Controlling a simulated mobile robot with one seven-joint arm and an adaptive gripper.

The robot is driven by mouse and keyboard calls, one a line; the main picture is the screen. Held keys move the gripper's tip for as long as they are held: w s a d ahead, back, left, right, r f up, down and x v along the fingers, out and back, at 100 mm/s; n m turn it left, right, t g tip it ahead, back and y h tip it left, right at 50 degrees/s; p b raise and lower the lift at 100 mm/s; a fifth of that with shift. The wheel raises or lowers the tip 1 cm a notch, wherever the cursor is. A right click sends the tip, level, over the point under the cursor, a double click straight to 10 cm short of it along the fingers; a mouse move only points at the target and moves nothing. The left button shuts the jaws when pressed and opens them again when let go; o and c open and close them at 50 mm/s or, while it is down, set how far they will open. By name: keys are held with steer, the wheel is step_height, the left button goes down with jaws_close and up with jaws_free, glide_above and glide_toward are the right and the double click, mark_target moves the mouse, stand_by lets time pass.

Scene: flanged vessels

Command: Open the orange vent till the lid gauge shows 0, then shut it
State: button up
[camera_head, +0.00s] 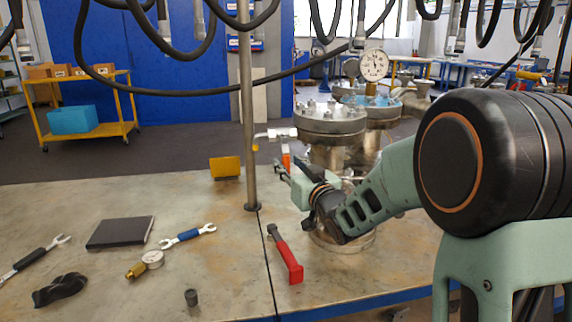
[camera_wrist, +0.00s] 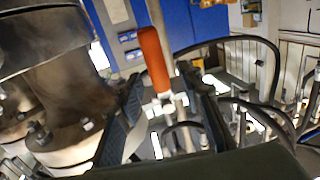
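The orange vent handle (camera_head: 286,160) hangs at the left side of the flanged vessel (camera_head: 331,125), below a pale valve body (camera_head: 276,134). A white round dial gauge (camera_head: 374,66) stands up behind the lid; its reading is too small to tell. My gripper (camera_head: 288,174) is at the vessel's left side, close to the handle. In the wrist view the orange handle (camera_wrist: 154,58) stands between my two dark fingers (camera_wrist: 168,112), which are apart. I cannot tell whether either finger touches it.
A metal post (camera_head: 248,110) rises from the table close left of my gripper. A red-handled hammer (camera_head: 286,255), a small brass gauge (camera_head: 152,260), a dark notebook (camera_head: 121,232) and a yellow block (camera_head: 225,167) lie on the table. Black hoses (camera_head: 190,92) hang overhead.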

steer(key=shift+x, duration=1.25)
steer(key=shift+c, duration=0.6)
jaws_close()
